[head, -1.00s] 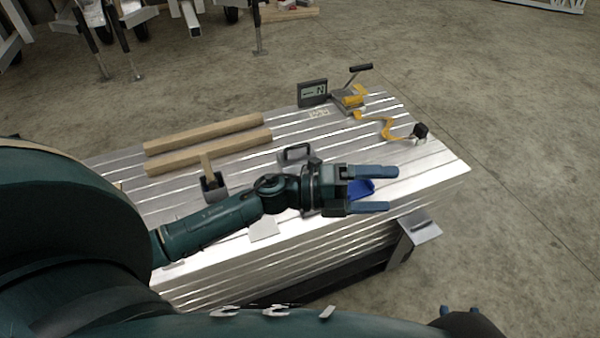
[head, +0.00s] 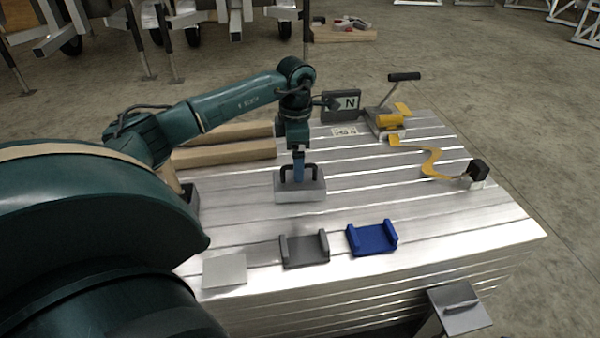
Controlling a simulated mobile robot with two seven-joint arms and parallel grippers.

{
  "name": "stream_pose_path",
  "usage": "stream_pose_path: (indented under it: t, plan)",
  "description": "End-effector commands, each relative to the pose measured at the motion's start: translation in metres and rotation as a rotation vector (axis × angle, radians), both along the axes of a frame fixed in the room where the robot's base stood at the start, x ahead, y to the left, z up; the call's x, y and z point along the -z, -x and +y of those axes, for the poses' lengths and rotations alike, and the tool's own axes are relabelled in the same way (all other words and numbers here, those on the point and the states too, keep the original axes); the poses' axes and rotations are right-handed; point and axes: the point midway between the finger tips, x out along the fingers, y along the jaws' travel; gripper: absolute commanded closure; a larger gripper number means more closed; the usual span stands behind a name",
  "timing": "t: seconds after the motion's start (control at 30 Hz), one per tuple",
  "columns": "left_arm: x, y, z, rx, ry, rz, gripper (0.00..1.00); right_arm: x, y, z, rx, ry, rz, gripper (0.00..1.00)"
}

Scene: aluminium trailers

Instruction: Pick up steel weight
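The steel weight (head: 287,194) is a light grey block with a dark arched handle on top. It appears to rest upright on the ribbed aluminium deck (head: 415,215), near its middle. My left gripper (head: 299,176) points straight down at the handle, with its blue fingers over the handle's middle. The fingers are seen edge-on, one hiding the other, so I cannot tell whether they are open or shut on the handle. My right gripper is not in view.
A grey cradle (head: 304,250), a blue cradle (head: 372,239) and a pale plate (head: 225,270) lie along the near side. Two wooden beams (head: 225,152) lie behind my arm. A display (head: 341,106), a winch (head: 390,122) and a yellow strap (head: 432,163) are at the back right.

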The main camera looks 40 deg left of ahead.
Motion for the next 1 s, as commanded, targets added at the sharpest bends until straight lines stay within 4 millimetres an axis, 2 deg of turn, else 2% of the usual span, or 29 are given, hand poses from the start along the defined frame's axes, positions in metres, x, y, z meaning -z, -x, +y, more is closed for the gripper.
stream_pose_path:
  t: [0.03, 0.1, 0.37, 0.63, 0.87, 1.0]
  plan:
    - [0.011, 0.0, -0.001, 0.0, 0.002, 0.001, 0.02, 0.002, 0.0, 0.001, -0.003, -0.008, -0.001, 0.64]
    - [0.018, 0.0, -0.001, 0.0, 0.002, 0.001, 0.02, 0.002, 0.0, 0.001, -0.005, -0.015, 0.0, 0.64]
    - [0.034, -0.002, -0.001, -0.001, 0.003, -0.002, 0.02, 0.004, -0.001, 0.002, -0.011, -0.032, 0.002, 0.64]
    - [0.072, -0.006, -0.001, 0.0, 0.003, -0.002, 0.02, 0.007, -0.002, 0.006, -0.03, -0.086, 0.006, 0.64]
    - [0.074, -0.006, -0.001, 0.0, 0.003, -0.002, 0.02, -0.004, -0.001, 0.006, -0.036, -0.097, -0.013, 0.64]
    - [0.074, -0.006, -0.001, 0.0, 0.003, -0.002, 0.11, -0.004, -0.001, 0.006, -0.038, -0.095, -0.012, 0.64]
